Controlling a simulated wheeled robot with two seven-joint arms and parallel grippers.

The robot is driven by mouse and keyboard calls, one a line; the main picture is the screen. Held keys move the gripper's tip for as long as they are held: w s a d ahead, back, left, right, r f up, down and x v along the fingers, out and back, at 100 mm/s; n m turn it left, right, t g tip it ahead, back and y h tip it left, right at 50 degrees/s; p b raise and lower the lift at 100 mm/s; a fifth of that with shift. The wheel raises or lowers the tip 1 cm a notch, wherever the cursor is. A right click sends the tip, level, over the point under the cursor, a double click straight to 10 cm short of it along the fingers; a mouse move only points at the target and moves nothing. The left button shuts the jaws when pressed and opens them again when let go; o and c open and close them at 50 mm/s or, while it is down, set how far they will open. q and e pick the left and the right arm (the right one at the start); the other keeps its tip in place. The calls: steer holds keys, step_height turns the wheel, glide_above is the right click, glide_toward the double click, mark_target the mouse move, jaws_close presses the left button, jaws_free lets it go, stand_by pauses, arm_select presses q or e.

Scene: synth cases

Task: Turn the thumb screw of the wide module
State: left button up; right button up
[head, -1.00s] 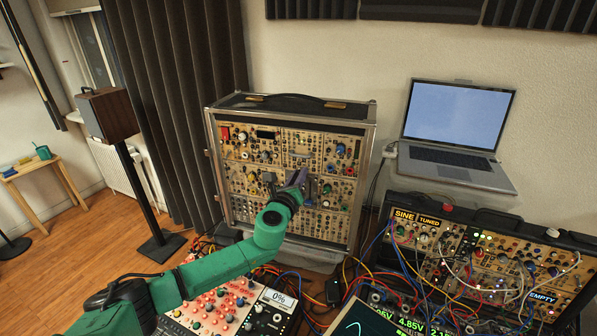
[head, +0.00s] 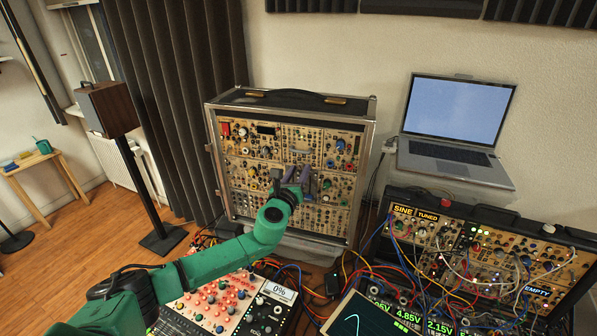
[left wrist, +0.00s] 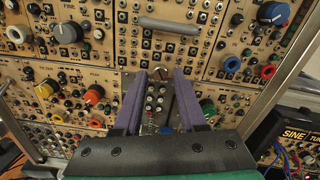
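The rack case (head: 211,160) full of tan modules stands upright against the wall. My left gripper (head: 296,172) is in front of its middle rows, with its two purple fingers apart. In the left wrist view the left gripper (left wrist: 158,72) is open, its fingers either side of a dark grey module panel (left wrist: 160,103) with small knobs. A small round screw-like part (left wrist: 160,74) shows between the fingertips, apparently not gripped. I cannot tell which part is the wide module's thumb screw. My right gripper is not in view.
A grey bar handle (left wrist: 168,25) sticks out above the fingers. A second rack with patch cables (head: 480,255) stands at the right, below a laptop (head: 450,125). A mixer-like box (head: 225,300) and loose cables lie in front of the case.

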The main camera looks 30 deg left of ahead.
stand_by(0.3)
arm_select(q)
steer(key=s+d+b, duration=0.2)
steer(key=s+b, duration=0.1)
steer(key=s, duration=1.1)
steer(key=shift+d+b, duration=0.3)
steer(key=shift+d, duration=0.1)
steer(key=shift+s, duration=0.1)
